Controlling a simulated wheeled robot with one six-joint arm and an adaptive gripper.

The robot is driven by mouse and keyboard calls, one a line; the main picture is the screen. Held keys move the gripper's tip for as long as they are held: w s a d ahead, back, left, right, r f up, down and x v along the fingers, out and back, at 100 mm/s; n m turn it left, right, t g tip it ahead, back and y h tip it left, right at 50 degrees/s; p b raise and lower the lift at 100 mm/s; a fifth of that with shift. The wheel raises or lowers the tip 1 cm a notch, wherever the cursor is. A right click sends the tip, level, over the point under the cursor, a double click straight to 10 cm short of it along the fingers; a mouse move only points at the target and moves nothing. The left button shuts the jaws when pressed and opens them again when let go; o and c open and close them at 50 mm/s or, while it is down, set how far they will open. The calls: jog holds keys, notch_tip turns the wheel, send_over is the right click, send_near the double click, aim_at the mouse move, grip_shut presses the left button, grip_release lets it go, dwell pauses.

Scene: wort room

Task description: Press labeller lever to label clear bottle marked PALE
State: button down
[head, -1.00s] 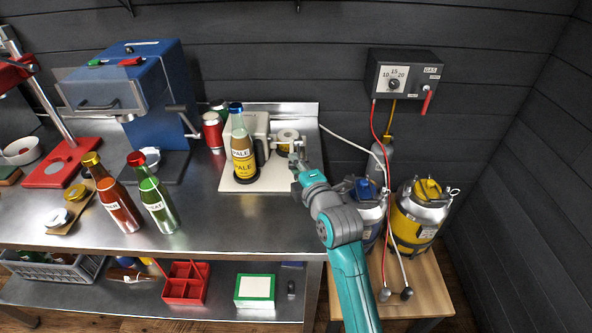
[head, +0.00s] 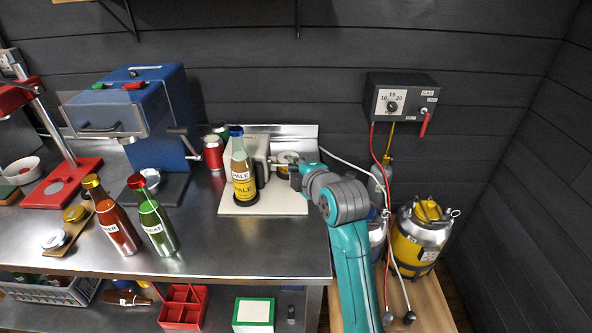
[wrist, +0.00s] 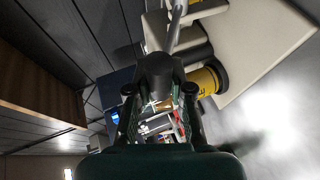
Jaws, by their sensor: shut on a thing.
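The clear bottle marked PALE (head: 243,178) stands upright on the labeller's pale base plate (head: 285,205). It has a blue cap, amber contents and a yellow PALE label. The labeller's cream body (head: 259,150) stands behind it, with a label roll (head: 288,159) to the right. My gripper (head: 296,176) is at the labeller's right side, largely hidden by my wrist in the head view. In the wrist view my gripper (wrist: 160,90) is shut around the dark grip of the lever (wrist: 176,30), whose grey rod runs up. The bottle's yellow lower part (wrist: 205,80) shows beside it.
Red-brown (head: 115,225) and green (head: 155,222) bottles stand at the bench front, left of the labeller. A blue machine (head: 150,110) stands behind them. Kegs (head: 420,235) with hoses stand right of my arm. Bare steel lies before the labeller.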

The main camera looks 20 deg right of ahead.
jog(key=shift+r, duration=0.15)
jog(key=c, duration=1)
grip_release()
jog(key=v, duration=1.2)
